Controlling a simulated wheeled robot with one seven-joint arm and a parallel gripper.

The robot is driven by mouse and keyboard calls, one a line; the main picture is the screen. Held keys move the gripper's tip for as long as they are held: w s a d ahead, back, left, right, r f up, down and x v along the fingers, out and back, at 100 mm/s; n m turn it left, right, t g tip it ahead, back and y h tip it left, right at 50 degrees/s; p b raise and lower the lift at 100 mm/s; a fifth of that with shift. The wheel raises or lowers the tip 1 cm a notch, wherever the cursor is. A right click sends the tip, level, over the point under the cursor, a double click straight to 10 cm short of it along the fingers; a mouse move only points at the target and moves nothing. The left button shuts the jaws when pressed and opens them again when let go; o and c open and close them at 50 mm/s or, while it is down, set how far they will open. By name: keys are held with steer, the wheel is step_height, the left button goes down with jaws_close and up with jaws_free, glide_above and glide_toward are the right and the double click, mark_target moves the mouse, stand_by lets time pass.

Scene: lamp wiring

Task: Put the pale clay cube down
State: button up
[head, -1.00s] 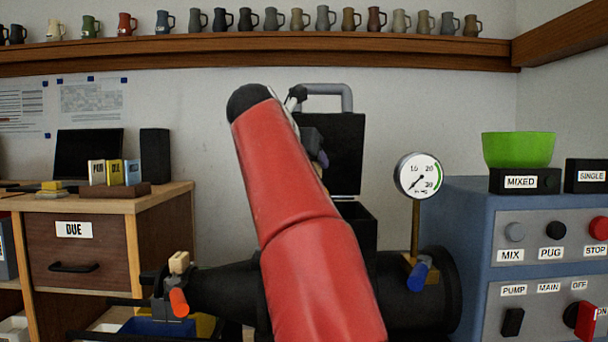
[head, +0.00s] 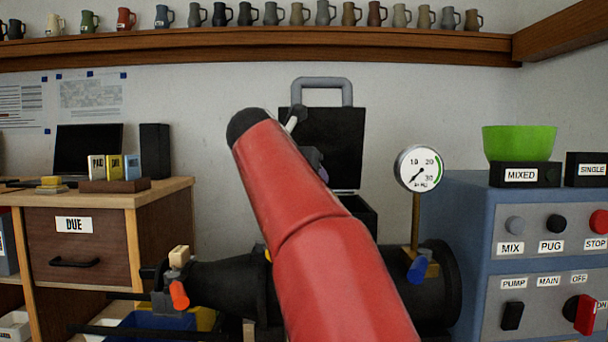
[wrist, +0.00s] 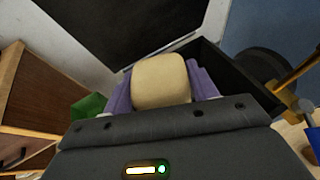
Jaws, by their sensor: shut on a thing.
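The pale clay cube (wrist: 160,82) is held between the purple finger pads of my gripper (wrist: 161,88) in the wrist view. My gripper is shut on it. In the head view my red arm hides the cube and most of the gripper; only a bit of a purple finger (head: 323,175) shows at the arm's right edge, in front of the black lid.
A black open-topped box (head: 361,213) with a raised black lid (head: 340,150) stands behind my arm; its rim (wrist: 250,78) lies just beyond the cube. A gauge (head: 419,168) rises to the right. A wooden cabinet (head: 160,225) stands left, a blue control cabinet (head: 465,220) right.

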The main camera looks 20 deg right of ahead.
steer(key=shift+f, duration=0.15)
steer(key=o, duration=1.5)
